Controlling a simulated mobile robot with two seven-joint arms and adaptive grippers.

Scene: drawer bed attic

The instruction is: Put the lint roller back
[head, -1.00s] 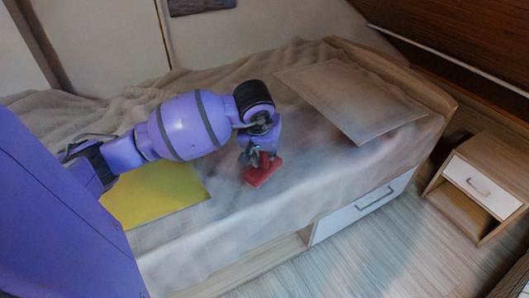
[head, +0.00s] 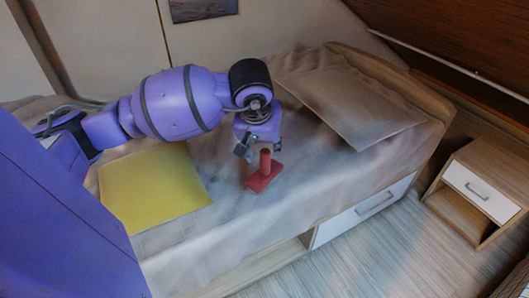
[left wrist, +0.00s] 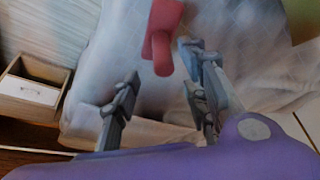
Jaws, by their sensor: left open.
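A red piece (head: 263,180) with a flat base and an upright post stands on the bed's beige cover. I cannot tell whether it is the lint roller, its stand, or both together. My left gripper (head: 252,148) is just above and behind it in the head view. In the left wrist view the red piece (left wrist: 161,40) shows at the top middle, its rounded post pointing toward my open left gripper (left wrist: 162,65). The fingers are spread and empty, apart from the post. My right gripper is not in view.
A yellow sheet (head: 150,185) lies flat on the bed to the left. A pillow (head: 350,105) lies at the bed's right end. The bed front has a white drawer (head: 362,210). A nightstand (head: 485,185) stands at the right. Floor (head: 365,255) in front is clear.

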